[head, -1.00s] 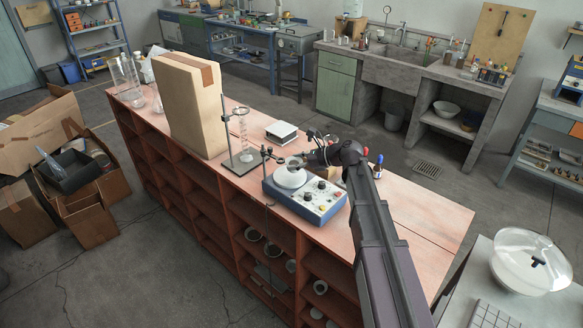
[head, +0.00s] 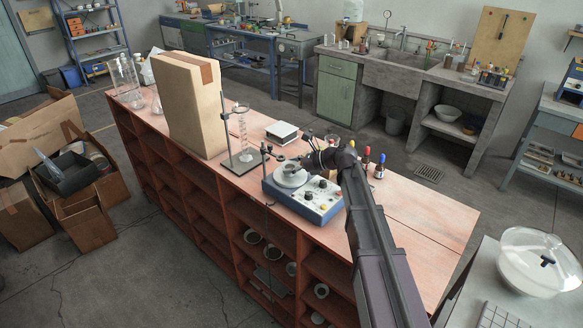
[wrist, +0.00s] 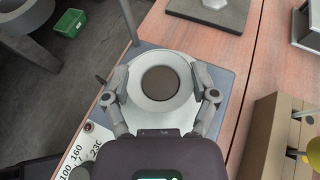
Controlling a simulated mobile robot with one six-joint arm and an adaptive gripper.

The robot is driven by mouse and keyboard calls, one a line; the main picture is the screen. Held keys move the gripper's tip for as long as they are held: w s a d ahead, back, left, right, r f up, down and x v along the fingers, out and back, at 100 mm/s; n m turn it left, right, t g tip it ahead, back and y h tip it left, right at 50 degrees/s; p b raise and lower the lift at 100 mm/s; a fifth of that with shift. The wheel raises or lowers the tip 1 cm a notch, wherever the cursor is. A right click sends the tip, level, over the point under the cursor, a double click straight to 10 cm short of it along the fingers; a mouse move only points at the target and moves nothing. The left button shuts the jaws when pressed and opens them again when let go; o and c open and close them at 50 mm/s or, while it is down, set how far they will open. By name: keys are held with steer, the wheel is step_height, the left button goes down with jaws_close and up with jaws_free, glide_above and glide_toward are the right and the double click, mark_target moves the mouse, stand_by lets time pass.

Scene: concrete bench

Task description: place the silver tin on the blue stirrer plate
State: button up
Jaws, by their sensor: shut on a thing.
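The blue stirrer plate (head: 313,208) stands on the pink-topped bench, with a round white top and knobs on its front panel. It also shows in the wrist view (wrist: 222,78). The silver tin (wrist: 160,103) is a round, open-topped can with a pale rim and dark inside. My gripper (wrist: 163,92) is shut on it, one finger on each side. In the head view the tin (head: 292,169) is right over the white top, partly hidden by my gripper (head: 300,163). Whether its base touches the top I cannot tell.
A stand with a coiled glass piece (head: 243,135) is just left of the stirrer. A tall cardboard box (head: 190,105) stands further left. A white-topped device (head: 281,131) is behind, and several coloured-handled tools (head: 366,160) are to the right. The bench's right end is clear.

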steer(key=shift+f, duration=0.2)
steer(key=o, duration=1)
steer(key=shift+r, duration=0.15)
steer(key=shift+r, duration=0.15)
steer(key=p+v, duration=0.4)
steer(key=v, duration=0.8)
steer(key=shift+p, duration=0.3)
